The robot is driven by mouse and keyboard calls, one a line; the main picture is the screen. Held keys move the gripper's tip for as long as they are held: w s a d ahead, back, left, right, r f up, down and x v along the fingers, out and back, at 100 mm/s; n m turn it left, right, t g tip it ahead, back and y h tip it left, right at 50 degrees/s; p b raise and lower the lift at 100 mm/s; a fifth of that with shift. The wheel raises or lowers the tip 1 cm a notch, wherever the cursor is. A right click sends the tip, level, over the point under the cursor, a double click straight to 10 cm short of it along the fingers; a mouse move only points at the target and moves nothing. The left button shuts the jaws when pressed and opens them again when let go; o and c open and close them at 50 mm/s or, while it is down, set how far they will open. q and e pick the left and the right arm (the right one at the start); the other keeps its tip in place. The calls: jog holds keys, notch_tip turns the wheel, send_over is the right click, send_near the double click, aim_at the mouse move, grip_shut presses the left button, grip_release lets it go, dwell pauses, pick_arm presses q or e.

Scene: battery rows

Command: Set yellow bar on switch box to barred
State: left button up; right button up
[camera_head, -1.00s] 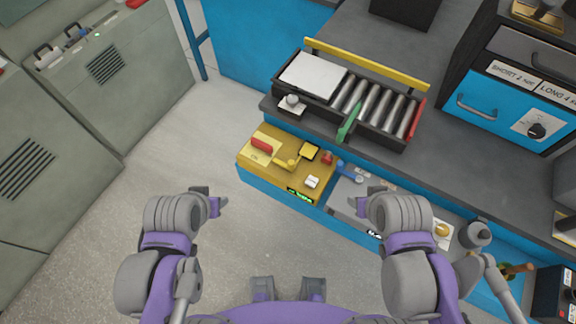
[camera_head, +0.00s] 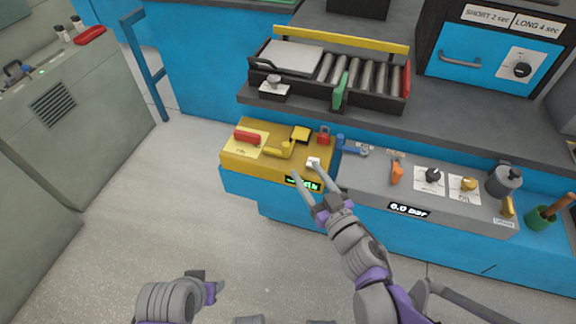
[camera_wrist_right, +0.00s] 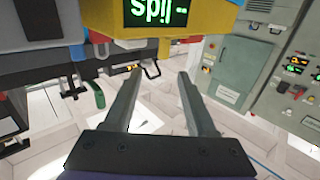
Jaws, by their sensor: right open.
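The yellow switch box (camera_head: 232,160) stands at the front left of the bench, with a red handle (camera_head: 246,137), a white button (camera_head: 313,162) and a lit green display (camera_head: 303,183). The yellow bar (camera_head: 278,151) lies along its top, left of a black-edged yellow square (camera_head: 301,134). My right gripper (camera_head: 305,170) is open and empty at the box's front right edge, its fingers pointing at the box. In the right wrist view the open fingers (camera_wrist_right: 157,80) show below the box's yellow front (camera_wrist_right: 208,15). My left gripper (camera_head: 210,288) is low at the left, away from the box; its fingers are unclear.
Right of the box, a grey panel (camera_head: 385,192) carries a blue handle (camera_head: 350,148), an orange lever (camera_head: 397,172) and knobs. A roller conveyor with a yellow rail (camera_head: 340,39) sits behind. A green cup (camera_head: 541,218) stands at the right. The floor in front is clear.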

aim_at(288, 149)
jog(key=shift+a+f+y, duration=0.25)
jog(key=shift+a+y, duration=0.05)
jog(key=shift+a, duration=0.05)
jog(key=shift+w+a, duration=0.15)
jog(key=shift+w, duration=0.2)
jog(key=b+x, duration=0.1)
jog(key=x, duration=0.9)
grip_shut()
dwell(0.6)
